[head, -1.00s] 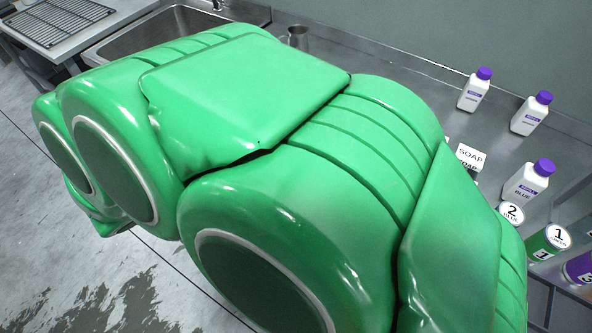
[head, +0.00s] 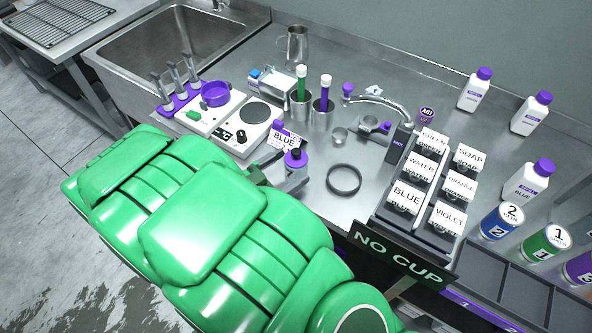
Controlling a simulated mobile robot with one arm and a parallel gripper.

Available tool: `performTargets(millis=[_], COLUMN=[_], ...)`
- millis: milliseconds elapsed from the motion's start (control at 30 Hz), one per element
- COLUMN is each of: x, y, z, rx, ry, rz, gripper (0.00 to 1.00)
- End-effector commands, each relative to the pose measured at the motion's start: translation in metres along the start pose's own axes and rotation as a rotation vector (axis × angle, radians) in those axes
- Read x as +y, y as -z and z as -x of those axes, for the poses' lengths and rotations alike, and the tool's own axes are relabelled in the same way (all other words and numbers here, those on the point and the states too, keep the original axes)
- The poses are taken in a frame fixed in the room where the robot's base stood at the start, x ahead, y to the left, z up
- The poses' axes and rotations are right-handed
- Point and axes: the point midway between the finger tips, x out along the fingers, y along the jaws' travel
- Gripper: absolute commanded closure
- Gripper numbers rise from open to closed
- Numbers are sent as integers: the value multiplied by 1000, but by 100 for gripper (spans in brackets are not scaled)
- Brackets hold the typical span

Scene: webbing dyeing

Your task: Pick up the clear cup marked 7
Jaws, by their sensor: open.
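No cup with a readable 7 shows in the head view. My green arm crosses the lower left in front of the counter.
A dark ring (head: 343,180) lies on the counter. Numbered cans (head: 546,243) and white bottles (head: 527,184) stand at right.

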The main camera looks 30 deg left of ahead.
Motion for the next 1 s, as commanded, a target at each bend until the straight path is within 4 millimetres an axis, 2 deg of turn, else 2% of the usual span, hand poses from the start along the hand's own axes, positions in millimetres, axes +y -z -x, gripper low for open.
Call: performTargets(millis=[233,700,1000], x=[0,0,0], y=[-8,-7,-7], z=[-4,-42,-50], rx=[-2,0,-1], ry=[-1,-2,0], rz=[-1,-1,-1], gripper=[10,10,10])
